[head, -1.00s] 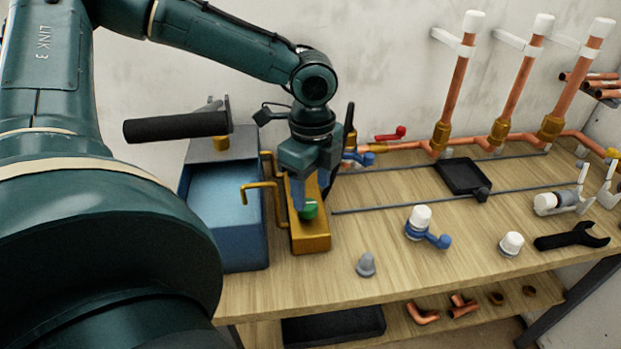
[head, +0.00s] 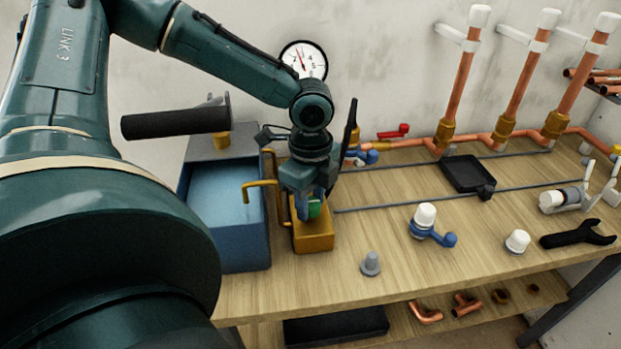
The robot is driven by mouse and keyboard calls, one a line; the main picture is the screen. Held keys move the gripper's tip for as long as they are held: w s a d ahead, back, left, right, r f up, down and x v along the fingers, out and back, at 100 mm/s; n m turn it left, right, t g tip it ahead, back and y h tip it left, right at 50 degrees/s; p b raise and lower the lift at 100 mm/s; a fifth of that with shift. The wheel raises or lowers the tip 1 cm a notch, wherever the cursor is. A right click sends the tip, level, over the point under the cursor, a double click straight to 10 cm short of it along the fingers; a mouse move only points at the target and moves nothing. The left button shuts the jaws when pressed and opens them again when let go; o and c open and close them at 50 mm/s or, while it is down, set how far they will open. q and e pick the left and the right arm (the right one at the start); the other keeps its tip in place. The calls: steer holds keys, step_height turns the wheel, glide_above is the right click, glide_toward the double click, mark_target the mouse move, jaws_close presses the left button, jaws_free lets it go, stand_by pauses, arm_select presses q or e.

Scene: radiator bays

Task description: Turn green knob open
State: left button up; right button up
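The green knob (head: 315,208) sits on top of a brass-coloured block (head: 314,237) beside the blue tank. My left gripper (head: 309,212) points down over the block with its fingers at the knob. The fingers cover much of the knob, and only its right part shows. I cannot tell whether the fingers press on the knob or only stand around it. My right gripper is not in view.
A blue tank (head: 226,215) with a bent brass pipe (head: 262,186) stands left of the block. A gauge (head: 303,60) hangs on the wall.

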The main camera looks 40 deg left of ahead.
arm_select(q)
steer(key=c, duration=0.4)
steer(key=shift+n, duration=0.4)
steer(key=n, duration=0.2)
steer(key=shift+n+p, duration=0.3)
steer(key=shift+p, duration=0.05)
steer(key=n, duration=0.4)
steer(key=shift+n, duration=0.3)
steer(key=n, duration=0.5)
steer(key=shift+n+b, duration=0.35)
steer(key=shift+n, duration=2.15)
